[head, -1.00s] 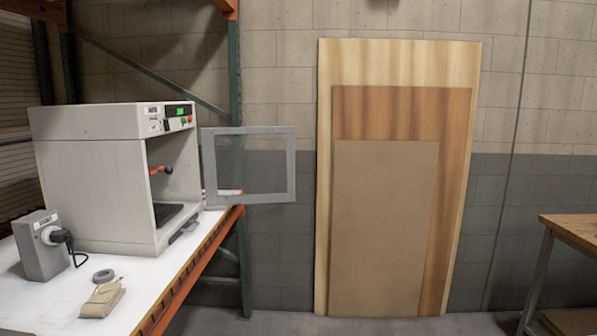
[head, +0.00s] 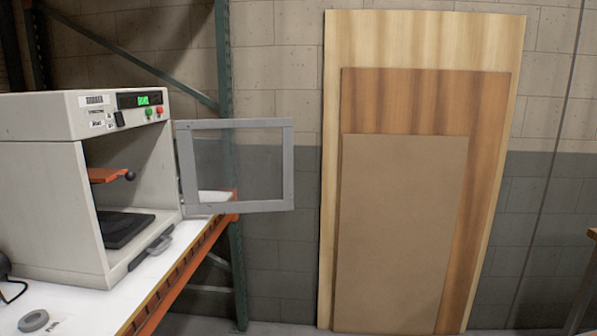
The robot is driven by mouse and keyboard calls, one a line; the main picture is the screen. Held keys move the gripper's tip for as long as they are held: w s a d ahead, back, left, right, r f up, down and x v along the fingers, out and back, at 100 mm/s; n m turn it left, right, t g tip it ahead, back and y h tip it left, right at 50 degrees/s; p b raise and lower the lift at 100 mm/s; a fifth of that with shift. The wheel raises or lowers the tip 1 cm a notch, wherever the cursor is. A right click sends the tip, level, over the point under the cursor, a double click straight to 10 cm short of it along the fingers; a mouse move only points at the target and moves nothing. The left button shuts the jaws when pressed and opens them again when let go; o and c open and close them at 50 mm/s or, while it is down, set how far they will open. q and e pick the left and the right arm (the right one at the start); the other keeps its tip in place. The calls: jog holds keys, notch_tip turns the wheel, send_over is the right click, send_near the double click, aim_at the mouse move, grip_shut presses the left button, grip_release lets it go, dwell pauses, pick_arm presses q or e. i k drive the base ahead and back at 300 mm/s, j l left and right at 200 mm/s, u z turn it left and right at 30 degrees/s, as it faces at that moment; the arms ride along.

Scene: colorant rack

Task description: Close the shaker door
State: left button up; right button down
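The shaker (head: 40,195) is a white box-shaped machine on the white shelf at the left in the head view. Its front is open and shows a dark plate (head: 124,229) and an orange clamp arm with a black knob (head: 112,175) inside. The shaker door (head: 290,165), a grey frame with a clear pane, stands swung wide open to the right of the opening. A dark handle or latch (head: 150,248) sits at the shaker's lower front edge. Neither gripper is in view.
The white shelf top (head: 88,312) has an orange front beam (head: 180,274) and a green upright (head: 224,120) behind the door. A grey ring (head: 33,320) lies on the shelf. Wooden panels (head: 400,235) lean on the wall. A table edge shows at far right.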

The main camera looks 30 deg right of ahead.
aim_at(184, 129)
jog(key=i+l, duration=0.65)
jog(key=l, duration=0.25)
